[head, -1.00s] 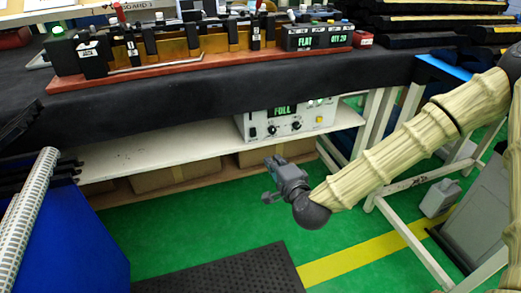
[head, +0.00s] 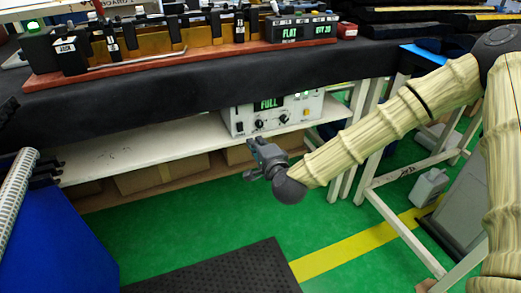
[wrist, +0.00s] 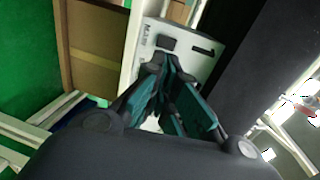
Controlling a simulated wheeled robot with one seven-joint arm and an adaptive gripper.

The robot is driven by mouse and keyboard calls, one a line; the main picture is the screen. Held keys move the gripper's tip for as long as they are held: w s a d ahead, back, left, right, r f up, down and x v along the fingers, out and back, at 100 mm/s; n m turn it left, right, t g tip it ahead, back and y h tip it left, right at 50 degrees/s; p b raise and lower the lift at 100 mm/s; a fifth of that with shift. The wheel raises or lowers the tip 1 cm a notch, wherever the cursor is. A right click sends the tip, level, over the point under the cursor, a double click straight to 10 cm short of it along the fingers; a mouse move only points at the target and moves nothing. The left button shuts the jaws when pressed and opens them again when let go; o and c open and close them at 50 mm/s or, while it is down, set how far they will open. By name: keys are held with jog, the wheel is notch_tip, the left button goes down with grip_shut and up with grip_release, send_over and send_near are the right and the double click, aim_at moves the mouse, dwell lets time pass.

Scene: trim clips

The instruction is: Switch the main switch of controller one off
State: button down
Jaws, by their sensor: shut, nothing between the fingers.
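Controller one (head: 292,117) is a white box with a lit green FULL display and several knobs, on the shelf under the bench. In the wrist view its white face (wrist: 205,62) carries a large 1 and a MAIN label. The main switch (wrist: 168,43) is a small black rocker beside that label, just beyond the fingertips; which way it is set I cannot tell. It shows small at the front left of the box in the head view (head: 239,127). My gripper (head: 253,150) is shut and empty, below and in front of the box. The fingertips (wrist: 165,66) appear apart from the switch.
The white shelf (head: 130,150) runs left of the controller, with cardboard boxes (head: 160,175) beneath. The dark bench top (head: 150,90) overhangs above. White table legs (head: 365,130) stand to the right. Green floor is clear below my gripper.

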aim_at(240, 127)
jog(key=b+x, duration=0.2)
jog(key=x, duration=0.6)
jog(key=shift+w+a+f, duration=0.1)
jog(key=shift+w+a, duration=0.05)
jog(key=shift+w, duration=0.2)
